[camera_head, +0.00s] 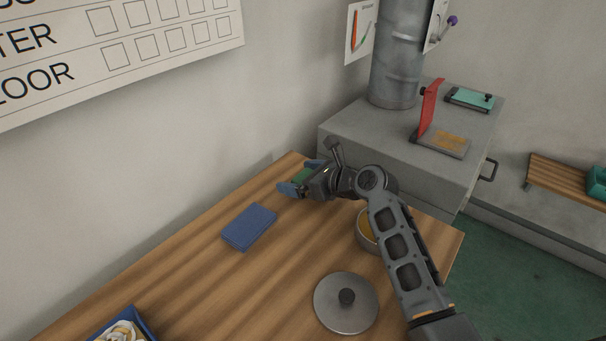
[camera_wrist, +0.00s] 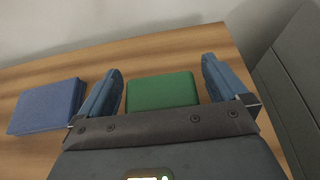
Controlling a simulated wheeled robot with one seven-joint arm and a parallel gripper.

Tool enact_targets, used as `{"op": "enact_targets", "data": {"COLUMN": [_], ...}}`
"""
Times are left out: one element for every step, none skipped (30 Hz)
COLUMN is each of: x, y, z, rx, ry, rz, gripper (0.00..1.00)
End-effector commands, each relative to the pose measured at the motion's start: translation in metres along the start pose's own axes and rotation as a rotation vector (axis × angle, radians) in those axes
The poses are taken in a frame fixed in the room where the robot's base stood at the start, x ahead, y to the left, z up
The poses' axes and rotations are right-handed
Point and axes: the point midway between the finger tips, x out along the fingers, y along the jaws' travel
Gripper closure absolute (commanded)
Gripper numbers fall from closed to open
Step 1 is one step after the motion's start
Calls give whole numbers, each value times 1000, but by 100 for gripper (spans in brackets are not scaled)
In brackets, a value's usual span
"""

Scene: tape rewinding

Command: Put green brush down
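The green brush (camera_head: 301,175) shows as a plain green block at the far end of the wooden table. In the wrist view the green block (camera_wrist: 162,91) lies between the two blue fingers of my gripper (camera_wrist: 163,88), with a gap on each side. It appears to rest on the tabletop. My gripper (camera_head: 302,176) is open around it, low over the table near the wall. The gripper's body hides the near part of the brush.
A blue block (camera_head: 249,227) lies left of my gripper. A round bowl (camera_head: 363,238) with yellow contents is partly hidden by my arm. A grey lid (camera_head: 346,302) and a blue box (camera_head: 122,325) are nearer. A grey cabinet (camera_head: 395,150) stands beyond the table's end.

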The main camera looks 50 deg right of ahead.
Motion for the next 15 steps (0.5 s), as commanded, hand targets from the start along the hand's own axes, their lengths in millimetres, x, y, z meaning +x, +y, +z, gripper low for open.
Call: {"op": "enact_targets", "data": {"x": [0, 0, 0, 0, 0, 0, 0, -1, -2, -4, -8, -14, -19, -24, -33], "y": [0, 0, 0, 0, 0, 0, 0, 0, 0, 0, 0, 0, 0, 0, 0], "z": [0, 0, 0, 0, 0, 0, 1, 2, 5, 5, 4, 4, 4, 4, 4], "rx": [0, 0, 0, 0, 0, 0, -1, -1, -1, 0, 1, 1, 2, 1, 1], "ry": [0, 0, 0, 0, 0, 0, 0, -1, -1, 0, 0, 0, 0, -1, 0], "rz": [0, 0, 0, 0, 0, 0, 0, -1, -1, -2, -2, -1, -1, -2, -2], "gripper": [0, 0, 0, 0, 0, 0, 0, 0, 0, 0, 0, 0, 0, 0, 0]}}
